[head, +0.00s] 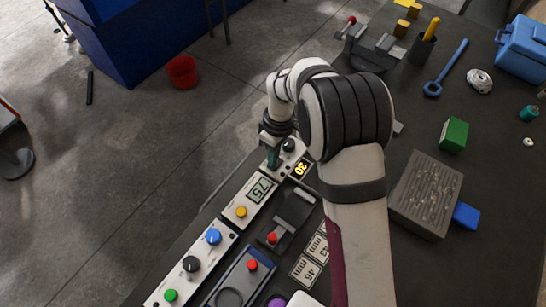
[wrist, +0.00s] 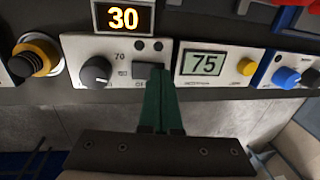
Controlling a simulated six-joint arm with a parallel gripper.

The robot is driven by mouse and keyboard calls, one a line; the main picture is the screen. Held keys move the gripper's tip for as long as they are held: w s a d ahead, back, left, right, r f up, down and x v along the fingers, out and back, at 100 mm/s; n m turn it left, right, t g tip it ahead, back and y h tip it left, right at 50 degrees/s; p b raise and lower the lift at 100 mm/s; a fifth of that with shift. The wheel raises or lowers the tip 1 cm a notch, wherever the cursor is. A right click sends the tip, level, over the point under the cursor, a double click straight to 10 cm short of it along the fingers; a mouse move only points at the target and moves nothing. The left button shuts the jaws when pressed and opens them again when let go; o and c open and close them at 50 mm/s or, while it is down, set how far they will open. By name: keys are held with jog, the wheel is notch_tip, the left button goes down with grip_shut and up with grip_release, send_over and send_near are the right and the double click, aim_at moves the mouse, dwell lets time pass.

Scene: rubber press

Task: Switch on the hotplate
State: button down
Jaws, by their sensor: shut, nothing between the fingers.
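A light control panel with a black knob (wrist: 97,72) and a dark square switch (wrist: 152,70) fills the middle of the wrist view. The number 70 and other small marks surround the knob. In the head view the same knob (head: 289,145) shows beside my gripper. My gripper (head: 271,160) points down at this panel. In the wrist view its green fingers (wrist: 161,85) are shut and empty, with the tips at the dark switch, partly covering it. I cannot tell whether they touch it. An orange display (wrist: 123,17) reading 30 stands behind the panel.
A panel with a display (head: 261,190) reading 75 and a yellow button (head: 241,212) adjoins. Further along are a blue knob (head: 213,237) and a green button (head: 170,295). A red-knobbed lever device (head: 287,221) stands close by. A grey slotted block (head: 428,193) lies right of my arm.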

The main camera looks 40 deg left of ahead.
jog(key=shift+s+f, duration=0.15)
jog(key=shift+f, duration=0.1)
dwell(0.3)
jog(key=shift+w+r, duration=0.2)
jog(key=shift+w, duration=0.6)
notch_tip(320, 180, up, 14)
jog(key=w, duration=0.2)
